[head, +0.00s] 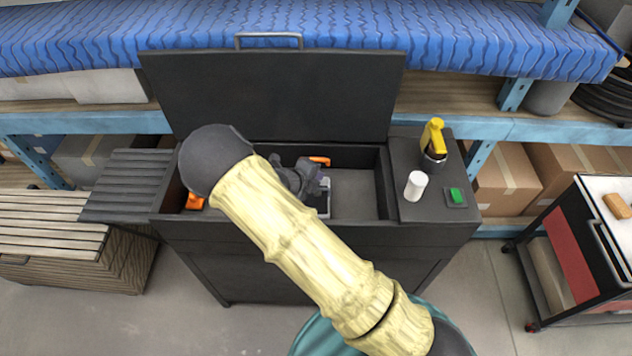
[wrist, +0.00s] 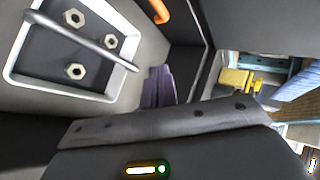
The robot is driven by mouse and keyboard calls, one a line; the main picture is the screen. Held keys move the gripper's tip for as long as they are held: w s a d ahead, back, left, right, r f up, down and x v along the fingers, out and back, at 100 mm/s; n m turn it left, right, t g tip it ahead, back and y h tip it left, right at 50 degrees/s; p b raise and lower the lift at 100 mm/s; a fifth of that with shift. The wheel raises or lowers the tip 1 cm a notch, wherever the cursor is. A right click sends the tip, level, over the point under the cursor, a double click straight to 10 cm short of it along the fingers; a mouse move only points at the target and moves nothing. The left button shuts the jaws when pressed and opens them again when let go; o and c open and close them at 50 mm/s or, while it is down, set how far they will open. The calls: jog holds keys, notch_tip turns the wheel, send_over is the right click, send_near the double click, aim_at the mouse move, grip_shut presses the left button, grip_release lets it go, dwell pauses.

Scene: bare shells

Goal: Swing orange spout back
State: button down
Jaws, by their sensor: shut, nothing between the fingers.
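An orange piece (head: 320,161), which may be the spout, shows at the back of the open black basin in the head view, just beyond my gripper. A second orange piece (head: 195,202) lies at the basin's left end, partly behind my arm. In the wrist view an orange bar (wrist: 156,10) is cut off by the top edge; I cannot tell which orange piece it is. My gripper (head: 320,186) is shut and empty, low over the basin. In the wrist view its fingers (wrist: 158,88) show beside a pale-rimmed tray (wrist: 60,91), apart from the orange bar.
The tray holds hex nuts (wrist: 75,71) and a grey rod (wrist: 85,38) crosses it. The raised lid (head: 275,95) stands behind the basin. On the right ledge are a white cylinder (head: 416,185), a yellow-handled item (head: 432,138) and a green button (head: 456,195). The basin's right part is clear.

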jog(key=shift+s+a+r, duration=0.1)
jog(key=shift+s+r, duration=0.5)
jog(key=shift+s, duration=0.2)
jog(key=shift+s+r, duration=0.6)
jog(key=shift+s, duration=0.15)
jog(key=s+d+r+m+g+y, duration=0.1)
jog(key=s+d+r+m+g, duration=0.35)
jog(key=m, duration=0.75)
jog(key=s+d+r+m+g+y, duration=0.1)
jog(key=s+d+r+m, duration=0.1)
jog(key=s+d+m, duration=0.65)
jog(key=s+r+m+y, duration=0.2)
jog(key=s+r+m, duration=0.1)
jog(key=m, duration=1)
jog(key=s+d+r+m+y, duration=0.1)
jog(key=r+m, duration=0.5)
jog(key=m, duration=0.6)
jog(key=shift+s+d+r+m+y, duration=0.2)
jog(key=shift+s+m+y, duration=0.15)
jog(key=shift+s+y, duration=0.6)
